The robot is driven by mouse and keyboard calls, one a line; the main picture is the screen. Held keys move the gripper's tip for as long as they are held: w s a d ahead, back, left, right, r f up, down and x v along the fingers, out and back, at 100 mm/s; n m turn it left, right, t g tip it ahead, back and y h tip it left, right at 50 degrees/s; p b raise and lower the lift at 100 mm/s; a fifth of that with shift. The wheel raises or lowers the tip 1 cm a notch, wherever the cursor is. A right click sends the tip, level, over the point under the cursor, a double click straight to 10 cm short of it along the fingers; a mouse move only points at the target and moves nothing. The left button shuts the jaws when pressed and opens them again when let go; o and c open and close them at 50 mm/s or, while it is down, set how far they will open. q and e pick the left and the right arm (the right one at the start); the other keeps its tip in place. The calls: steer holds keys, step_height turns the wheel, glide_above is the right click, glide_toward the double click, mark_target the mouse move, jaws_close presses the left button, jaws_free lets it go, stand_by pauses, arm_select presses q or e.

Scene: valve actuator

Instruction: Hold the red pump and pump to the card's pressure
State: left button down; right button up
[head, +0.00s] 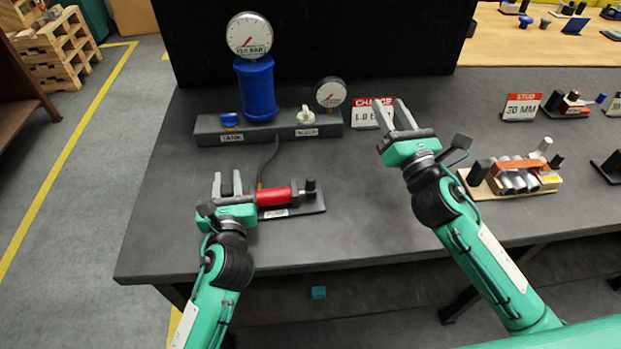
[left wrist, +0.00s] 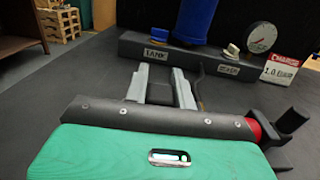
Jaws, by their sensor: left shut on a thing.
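The red pump (head: 275,197) lies on its base plate on the dark bench, with a black fitting at its right end. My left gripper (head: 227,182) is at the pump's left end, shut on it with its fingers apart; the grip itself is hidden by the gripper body. A bit of the red pump (left wrist: 255,130) shows beside it in the left wrist view. The card (head: 372,114) reads CHARGE and 1.0, the rest partly hidden by my right gripper (head: 393,114), which is open and empty. A small gauge (head: 331,92) stands on the grey block.
The grey block (head: 212,131) carries a blue tank (head: 258,90) with a large gauge (head: 249,36), a blue knob (head: 230,120) and a white knob (head: 306,115). A dark hose (head: 269,160) runs toward the pump. A fixture with silver cylinders (head: 514,176) is at right.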

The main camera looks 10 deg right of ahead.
steer(key=s+a+f+n+g, duration=0.2)
steer(key=s+a+f, duration=0.4)
steer(key=f, duration=0.2)
steer(key=n+g, duration=0.2)
glide_toward(313, 184)
steer(key=shift+s+d+y, duration=0.25)
steer(key=shift+d+y, duration=0.05)
steer(key=shift+a+f, duration=0.1)
steer(key=x, duration=1.1)
steer(key=shift+w+a, duration=0.1)
steer(key=shift+w, duration=0.3)
jaws_close()
